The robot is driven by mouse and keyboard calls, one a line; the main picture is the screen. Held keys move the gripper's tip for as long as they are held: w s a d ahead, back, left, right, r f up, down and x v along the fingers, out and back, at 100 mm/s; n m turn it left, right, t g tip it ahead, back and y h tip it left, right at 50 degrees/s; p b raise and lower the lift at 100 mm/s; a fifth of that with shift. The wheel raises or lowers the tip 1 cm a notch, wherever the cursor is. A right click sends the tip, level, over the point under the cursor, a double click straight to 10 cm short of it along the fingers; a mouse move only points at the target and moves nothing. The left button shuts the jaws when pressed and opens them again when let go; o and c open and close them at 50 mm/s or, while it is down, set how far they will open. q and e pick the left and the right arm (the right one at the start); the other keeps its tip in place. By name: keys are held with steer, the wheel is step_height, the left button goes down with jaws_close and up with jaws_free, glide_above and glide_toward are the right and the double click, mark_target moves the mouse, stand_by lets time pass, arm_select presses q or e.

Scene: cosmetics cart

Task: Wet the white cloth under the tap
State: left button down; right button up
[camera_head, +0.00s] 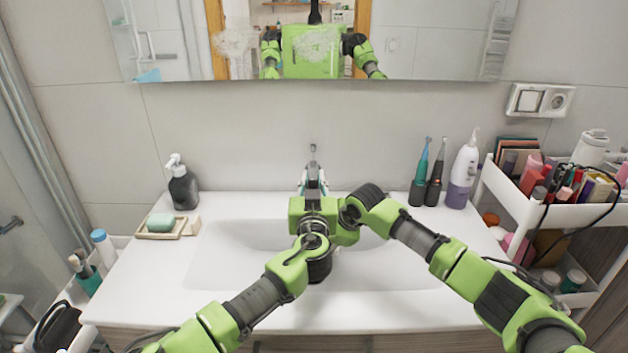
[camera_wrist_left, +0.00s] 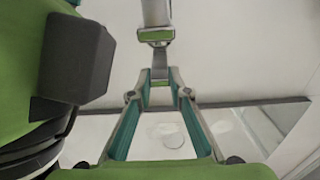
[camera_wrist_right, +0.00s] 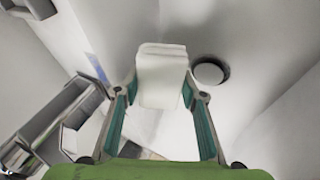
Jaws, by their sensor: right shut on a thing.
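The white cloth (camera_wrist_right: 162,76) is a small folded pad between the fingertips of my right gripper (camera_wrist_right: 160,90) in the right wrist view. My right gripper is shut on it, inside the basin. The chrome tap (camera_wrist_right: 40,135) is to the left of the cloth in that view, apart from it. My left gripper (camera_head: 314,182) is at the tap, in front of the wall. In the left wrist view, a grey lever-like part (camera_wrist_left: 160,66) of the tap lies between its narrowed fingertips (camera_wrist_left: 160,84); whether they press on it is unclear. My arms hide the cloth in the head view.
The white basin (camera_head: 225,265) has a dark round drain (camera_wrist_right: 209,72). A soap dispenser (camera_head: 183,188) and a soap dish (camera_head: 165,233) stand left. Toothbrushes (camera_head: 420,178), a white-purple bottle (camera_head: 462,175) and a full cosmetics cart (camera_head: 520,205) stand right. A mirror (camera_head: 430,40) hangs above.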

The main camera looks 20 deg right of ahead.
arm_select(q)
steer(key=shift+d+r, duration=0.15)
steer(key=shift+r, duration=0.1)
steer(key=shift+r+g, duration=0.2)
steer(key=shift+g, duration=0.2)
steer(key=c, duration=1.9)
jaws_free()
steer(key=v, duration=1.2)
steer(key=shift+r, duration=0.15)
